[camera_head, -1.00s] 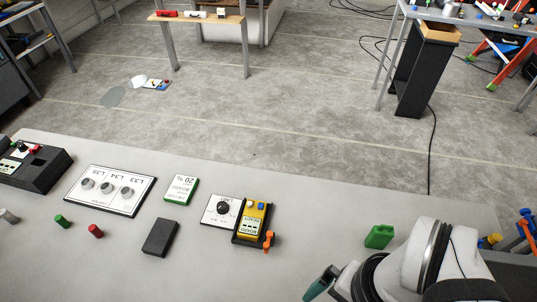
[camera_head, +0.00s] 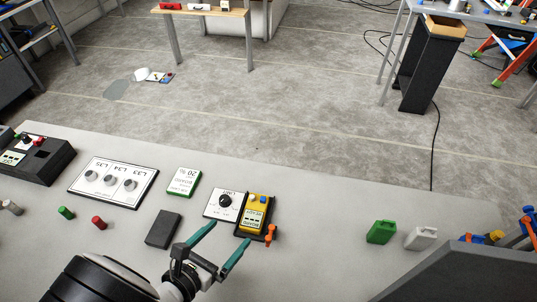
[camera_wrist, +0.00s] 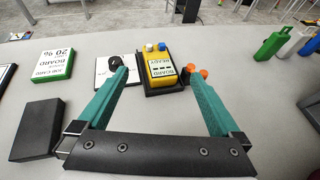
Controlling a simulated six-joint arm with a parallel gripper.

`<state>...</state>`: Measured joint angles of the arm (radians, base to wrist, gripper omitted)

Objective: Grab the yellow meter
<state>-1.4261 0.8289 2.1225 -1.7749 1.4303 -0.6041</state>
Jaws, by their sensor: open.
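A white dial panel (camera_head: 221,203) is left of the meter and an orange clip-like part (camera_head: 271,232) is at its right. A black block (camera_head: 163,229) and green board box (camera_head: 184,182) lie further left. Green (camera_head: 381,232) and white (camera_head: 420,238) containers stand right, beyond clear table.

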